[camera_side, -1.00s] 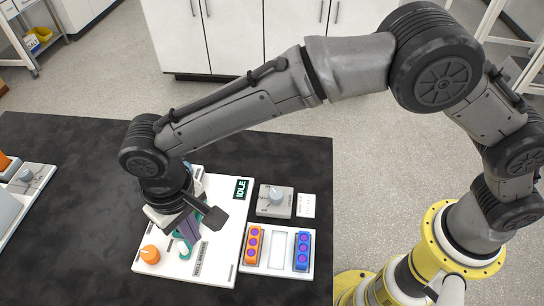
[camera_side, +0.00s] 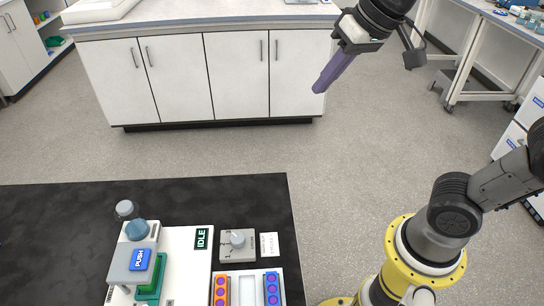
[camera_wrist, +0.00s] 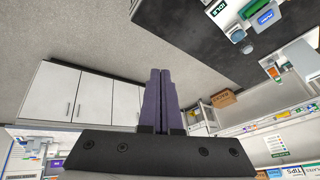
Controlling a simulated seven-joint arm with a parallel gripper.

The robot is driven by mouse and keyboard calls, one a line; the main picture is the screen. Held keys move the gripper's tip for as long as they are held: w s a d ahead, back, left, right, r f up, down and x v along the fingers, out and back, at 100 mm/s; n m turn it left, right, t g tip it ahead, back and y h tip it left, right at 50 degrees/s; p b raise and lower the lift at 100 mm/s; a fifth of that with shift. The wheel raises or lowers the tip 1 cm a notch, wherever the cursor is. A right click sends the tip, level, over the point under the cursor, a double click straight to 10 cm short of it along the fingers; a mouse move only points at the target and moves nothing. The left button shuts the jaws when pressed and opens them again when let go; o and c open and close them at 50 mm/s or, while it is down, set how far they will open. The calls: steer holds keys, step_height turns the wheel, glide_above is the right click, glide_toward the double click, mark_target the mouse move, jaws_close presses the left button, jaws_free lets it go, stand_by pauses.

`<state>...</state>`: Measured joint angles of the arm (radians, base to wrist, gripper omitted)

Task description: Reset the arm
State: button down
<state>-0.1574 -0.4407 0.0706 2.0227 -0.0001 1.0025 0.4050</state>
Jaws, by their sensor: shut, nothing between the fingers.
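My gripper (camera_side: 326,82) is raised high at the upper right of the side view, well clear of the black table and over the open floor. Its purple fingers are together with nothing between them. In the wrist view my gripper (camera_wrist: 159,75) shows two purple fingers side by side, shut and empty. No held object shows in either view.
A black table (camera_side: 60,230) carries a white device with a blue PUSH button (camera_side: 140,260) and an IDLE display (camera_side: 202,238). Beside it are a grey dial box (camera_side: 237,244) and orange and blue strips. White cabinets (camera_side: 170,75) stand behind, across open floor.

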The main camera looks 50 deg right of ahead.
steer(key=s+d+f+n, duration=0.2)
steer(key=s+d+f, duration=0.2)
steer(key=s+f, duration=0.4)
steer(key=s, duration=0.3)
steer(key=shift+d+f+n+h, duration=0.15)
steer(key=shift+f+n+h, duration=0.25)
